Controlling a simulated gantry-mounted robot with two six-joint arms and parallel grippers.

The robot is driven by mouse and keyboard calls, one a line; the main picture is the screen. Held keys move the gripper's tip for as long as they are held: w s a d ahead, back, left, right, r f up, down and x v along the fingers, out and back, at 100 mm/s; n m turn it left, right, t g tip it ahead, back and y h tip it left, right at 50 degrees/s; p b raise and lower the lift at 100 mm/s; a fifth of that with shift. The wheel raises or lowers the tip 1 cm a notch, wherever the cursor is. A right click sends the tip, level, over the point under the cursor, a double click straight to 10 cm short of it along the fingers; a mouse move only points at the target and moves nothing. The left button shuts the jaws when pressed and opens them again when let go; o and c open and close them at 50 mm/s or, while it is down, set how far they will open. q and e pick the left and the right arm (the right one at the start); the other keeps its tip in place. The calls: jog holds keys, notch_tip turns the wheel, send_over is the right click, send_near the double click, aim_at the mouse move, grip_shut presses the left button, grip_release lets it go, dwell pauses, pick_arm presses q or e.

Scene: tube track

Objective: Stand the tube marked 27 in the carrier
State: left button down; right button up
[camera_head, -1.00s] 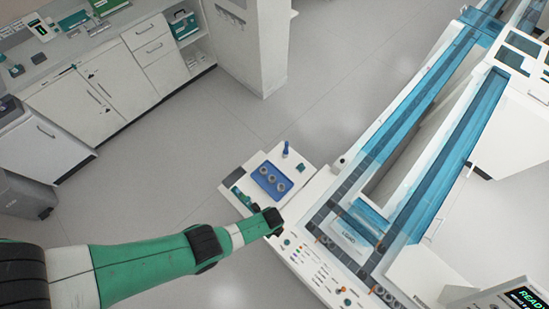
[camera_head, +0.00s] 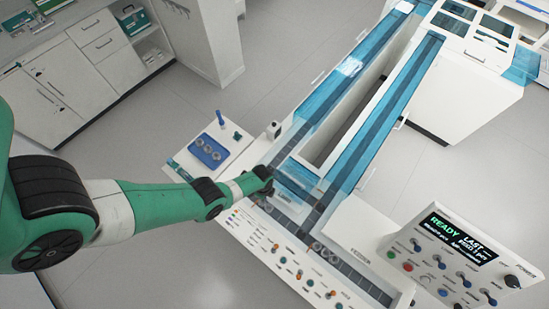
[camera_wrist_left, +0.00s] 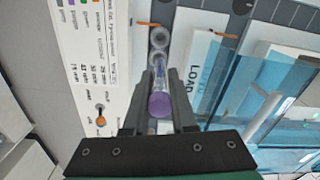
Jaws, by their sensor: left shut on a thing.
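My left gripper (camera_wrist_left: 158,88) is shut on a clear tube (camera_wrist_left: 160,76) with a purple cap (camera_wrist_left: 159,105), in the left wrist view. The cap faces the camera and the tube's far end points toward grey round carriers (camera_wrist_left: 158,37) in a track lane. I cannot tell whether the tube's end touches a carrier. No number is readable on the tube. In the head view the left gripper (camera_head: 267,184) is over the near left part of the track, and the tube is hidden there. My right gripper is not in view.
A blue tray (camera_head: 196,154) with three round pale holders sits on a white side shelf, beside an upright blue item (camera_head: 220,118). Clear blue covers (camera_head: 390,108) run along the track. A control panel reading READY (camera_head: 455,250) stands at the right.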

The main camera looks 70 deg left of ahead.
pick_arm(q)
jog(key=shift+n, duration=0.3)
jog(key=shift+s+a+f+b, duration=0.2)
jog(key=shift+a+f+b, duration=0.15)
jog(key=shift+f+b, duration=0.55)
jog(key=shift+s+a+f+b, duration=0.3)
jog(key=shift+f+b, duration=0.45)
jog(key=shift+f, duration=0.15)
jog(key=shift+s+a+f+b, duration=0.15)
jog(key=shift+a+f+b, duration=0.2)
jog(key=shift+f+b, duration=0.55)
jog(key=shift+f+b, duration=0.45)
jog(key=shift+f, duration=0.05)
jog(key=shift+f+b, duration=0.5)
jog(key=shift+f, duration=0.15)
jog(key=shift+f+b, duration=0.35)
jog(key=shift+b, duration=0.15)
jog(key=c, duration=0.7)
grip_release()
jog(key=shift+o, duration=0.2)
